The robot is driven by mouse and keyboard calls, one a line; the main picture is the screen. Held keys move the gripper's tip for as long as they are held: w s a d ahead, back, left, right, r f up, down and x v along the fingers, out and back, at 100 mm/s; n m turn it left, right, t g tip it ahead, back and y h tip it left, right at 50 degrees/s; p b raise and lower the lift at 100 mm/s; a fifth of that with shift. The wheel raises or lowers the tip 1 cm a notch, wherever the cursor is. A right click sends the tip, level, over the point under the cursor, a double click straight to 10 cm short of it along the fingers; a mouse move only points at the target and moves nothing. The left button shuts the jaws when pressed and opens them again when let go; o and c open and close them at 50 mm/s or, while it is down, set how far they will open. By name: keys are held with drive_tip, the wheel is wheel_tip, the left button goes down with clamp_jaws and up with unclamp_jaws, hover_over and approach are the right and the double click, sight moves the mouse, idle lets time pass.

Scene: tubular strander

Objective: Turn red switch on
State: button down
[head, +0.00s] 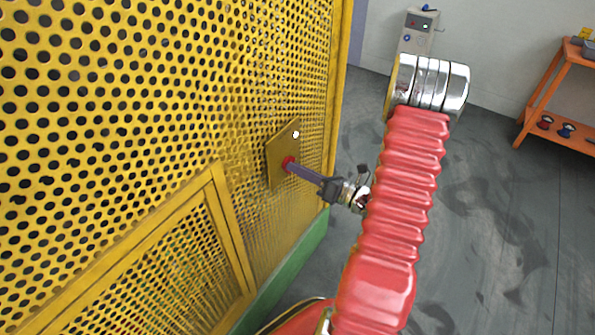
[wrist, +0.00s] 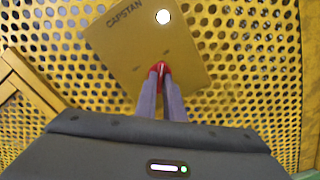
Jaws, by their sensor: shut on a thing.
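The red switch (head: 288,163) sits on a yellow plate (head: 276,172) fixed to the perforated yellow guard. In the wrist view the red switch (wrist: 160,68) shows between my fingertips, and the plate (wrist: 125,50) reads "CAPSTAN" and has a round white light (wrist: 163,17) near its top. My gripper (head: 292,166) reaches the plate from the right, with its long purple-grey fingers shut on the red switch. In the wrist view my gripper (wrist: 160,72) covers part of the switch, so its exact angle is hard to tell.
The perforated yellow guard (head: 110,90) fills the left side, with a framed panel (head: 150,270) below. The grey floor (head: 480,210) at right is open. A grey control box (head: 418,32) stands at the back wall. An orange shelf (head: 545,95) stands at far right.

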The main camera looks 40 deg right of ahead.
drive_tip(key=shift+a+f+m, duration=0.1)
drive_tip(key=shift+f+m, duration=0.1)
drive_tip(key=shift+m, duration=0.4)
drive_tip(key=c, duration=1.9)
unclamp_jaws()
drive_tip(key=shift+r, duration=0.1)
drive_tip(key=shift+o, duration=0.2)
drive_tip(key=shift+s, duration=0.1)
drive_tip(key=v, duration=1.3)
drive_tip(key=shift+s+d, duration=0.25)
